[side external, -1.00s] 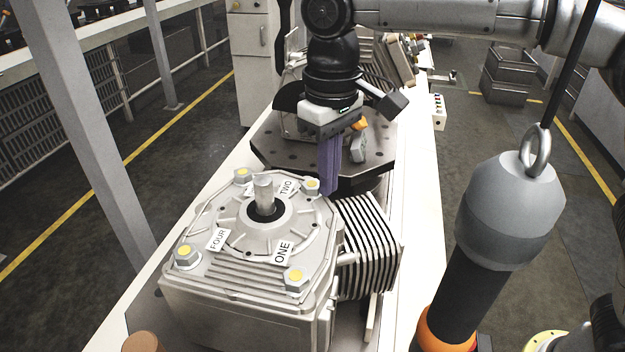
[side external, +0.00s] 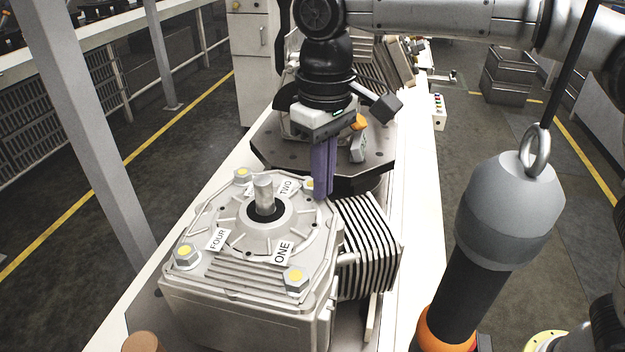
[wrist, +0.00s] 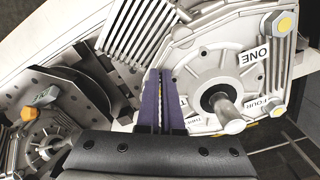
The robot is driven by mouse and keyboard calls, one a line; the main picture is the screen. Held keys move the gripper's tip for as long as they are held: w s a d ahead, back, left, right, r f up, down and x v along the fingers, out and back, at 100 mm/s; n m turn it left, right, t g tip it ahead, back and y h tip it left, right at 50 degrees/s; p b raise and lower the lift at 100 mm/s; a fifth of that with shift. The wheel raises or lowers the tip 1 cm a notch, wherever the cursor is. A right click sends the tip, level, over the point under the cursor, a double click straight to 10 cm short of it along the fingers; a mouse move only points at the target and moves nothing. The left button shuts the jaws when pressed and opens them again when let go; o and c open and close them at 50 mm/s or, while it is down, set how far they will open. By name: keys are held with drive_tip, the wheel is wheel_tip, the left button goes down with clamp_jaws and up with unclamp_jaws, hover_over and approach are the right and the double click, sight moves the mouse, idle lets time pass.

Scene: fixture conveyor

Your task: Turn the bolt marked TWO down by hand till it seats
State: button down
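The motor housing (side external: 250,325) stands on the line with a central shaft (side external: 264,192) and bolts at its corners. The label TWO (side external: 287,187) lies at its far right corner. Of the bolt beside it, only a sliver (side external: 309,184) shows left of my gripper's purple fingers. My gripper (side external: 322,196) points down at this corner, tips at about the bolt's height. In the wrist view the fingers (wrist: 161,75) are close together with a narrow gap, and the bolt is hidden. I cannot tell whether they touch it.
The ONE bolt (side external: 295,278), FOUR bolt (side external: 187,256) and far left bolt (side external: 243,174) sit at the other corners. A finned block (side external: 370,250) adjoins the housing. A dark fixture plate (side external: 265,145) lies behind. A hanging grey and black handle (side external: 505,215) stands at right.

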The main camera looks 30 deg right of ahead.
drive_tip(key=shift+a, duration=0.5)
idle(0.4)
drive_tip(key=shift+s, duration=0.3)
drive_tip(key=shift+r, duration=0.15)
drive_tip(key=shift+s+r, duration=0.1)
drive_tip(key=shift+r, duration=2.75)
drive_tip(key=shift+d+f, duration=0.3)
drive_tip(key=shift+f, duration=0.7)
drive_tip(key=shift+d+f, duration=0.25)
drive_tip(key=shift+f, duration=0.8)
drive_tip(key=shift+d+f, duration=0.3)
drive_tip(key=shift+f, duration=0.7)
